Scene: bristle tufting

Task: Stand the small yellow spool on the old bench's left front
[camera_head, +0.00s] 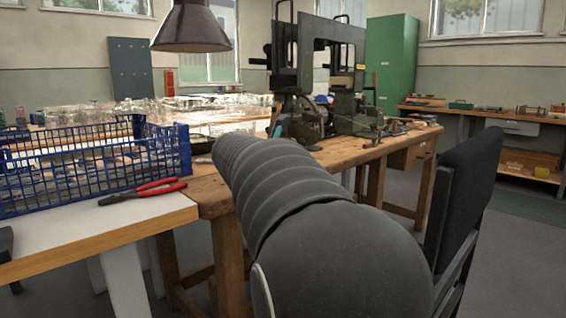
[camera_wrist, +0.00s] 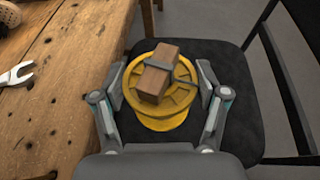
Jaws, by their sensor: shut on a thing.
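The yellow spool (camera_wrist: 160,118) is between the two fingers of my gripper (camera_wrist: 161,82) in the wrist view, and the fingers are shut on its sides. A brown block with a grey band (camera_wrist: 157,72) shows over the spool's face. The spool appears over the dark chair seat (camera_wrist: 235,120), right of the old wooden bench (camera_wrist: 70,85); I cannot tell whether it touches the seat. In the head view the old bench (camera_head: 335,152) runs behind my arm, which hides the gripper and spool.
In the head view a white-topped table (camera_head: 95,222) adjoins the bench's left end, with red-handled pliers (camera_head: 143,192) and a blue crate (camera_head: 95,165). Machines (camera_head: 320,85) stand on the bench's back. A black chair (camera_head: 465,190) stands to the right.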

